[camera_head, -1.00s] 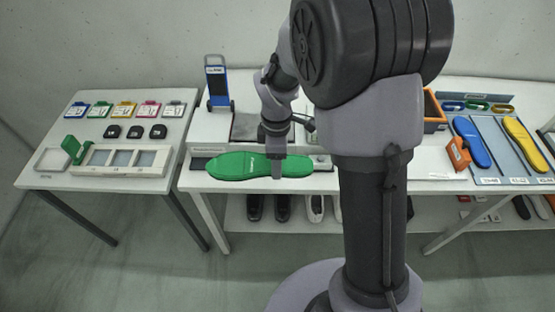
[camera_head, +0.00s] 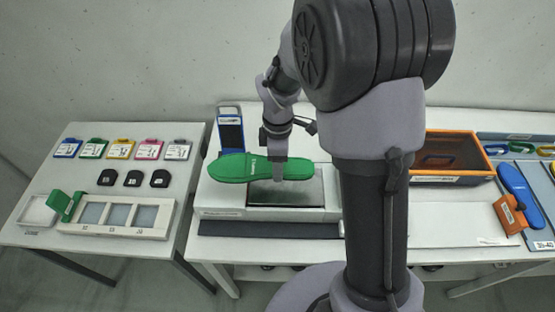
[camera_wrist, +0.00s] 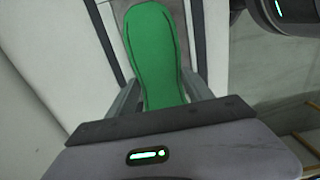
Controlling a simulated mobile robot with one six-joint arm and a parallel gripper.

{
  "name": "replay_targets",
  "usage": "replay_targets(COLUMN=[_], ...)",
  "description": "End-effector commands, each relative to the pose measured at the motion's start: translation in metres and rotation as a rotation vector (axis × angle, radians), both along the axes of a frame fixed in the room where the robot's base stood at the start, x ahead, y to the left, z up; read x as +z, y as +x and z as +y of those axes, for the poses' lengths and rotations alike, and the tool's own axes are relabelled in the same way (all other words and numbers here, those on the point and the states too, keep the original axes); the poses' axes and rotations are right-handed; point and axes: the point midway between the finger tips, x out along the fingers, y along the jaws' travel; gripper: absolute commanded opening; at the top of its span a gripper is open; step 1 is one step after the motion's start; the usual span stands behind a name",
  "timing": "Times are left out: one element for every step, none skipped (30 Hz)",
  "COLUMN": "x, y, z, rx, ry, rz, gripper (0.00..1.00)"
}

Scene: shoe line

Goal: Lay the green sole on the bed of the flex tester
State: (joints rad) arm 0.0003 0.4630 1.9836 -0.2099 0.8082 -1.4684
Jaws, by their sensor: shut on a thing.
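The green sole (camera_head: 228,168) is held by my gripper (camera_head: 278,172) and lies level, pointing left, in the head view. In the wrist view the green sole (camera_wrist: 152,45) extends away from between the fingers (camera_wrist: 160,98). The flex tester, a light grey unit with a dark flat bed (camera_head: 290,195) and a blue upright panel (camera_head: 231,135), stands on the middle table behind and below the sole. The sole appears above the left part of the bed; the height of the gap is hard to tell.
A left table holds coloured tags (camera_head: 120,149), several black pieces (camera_head: 133,178) and a white tray with compartments (camera_head: 117,215). An orange-rimmed bin (camera_head: 452,178) and a blue sole (camera_head: 520,192) are on the right. A dark strip (camera_head: 268,229) lies along the front of the tester.

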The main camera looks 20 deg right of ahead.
Motion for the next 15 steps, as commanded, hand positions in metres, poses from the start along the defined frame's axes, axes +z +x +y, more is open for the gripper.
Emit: replay_targets(x=[-0.010, -0.014, -0.020, -0.024, -0.029, -0.034, -0.039, -0.043, -0.049, -0.053, -0.057, -0.062, -0.065, -0.068, -0.072], y=[0.000, 0.000, 0.000, 0.000, 0.000, 0.000, 0.000, 0.000, 0.000, 0.000, 0.000, 0.000, 0.000, 0.000, 0.000], z=[0.000, 0.000, 0.000, 0.000, 0.000, 0.000, 0.000, 0.000, 0.000, 0.000, 0.000, 0.000, 0.000, 0.000, 0.000], rx=[0.000, 0.000, 0.000, 0.000, 0.000, 0.000, 0.000, 0.000, 0.000, 0.000, 0.000, 0.000, 0.000, 0.000, 0.000], ry=[0.000, 0.000, 0.000, 0.000, 0.000, 0.000, 0.000, 0.000, 0.000, 0.000, 0.000, 0.000, 0.000, 0.000, 0.000], rz=[0.000, 0.000, 0.001, 0.001, 0.001, 0.001, 0.001, 0.001, 0.001, 0.001, 0.001, 0.001, 0.000, 0.000, 0.000], gripper=[0.08, 0.08, 0.08, 0.08, 0.08, 0.08, 0.08, 0.08, 0.08, 0.08, 0.08, 0.08, 0.08, 0.08, 0.08])
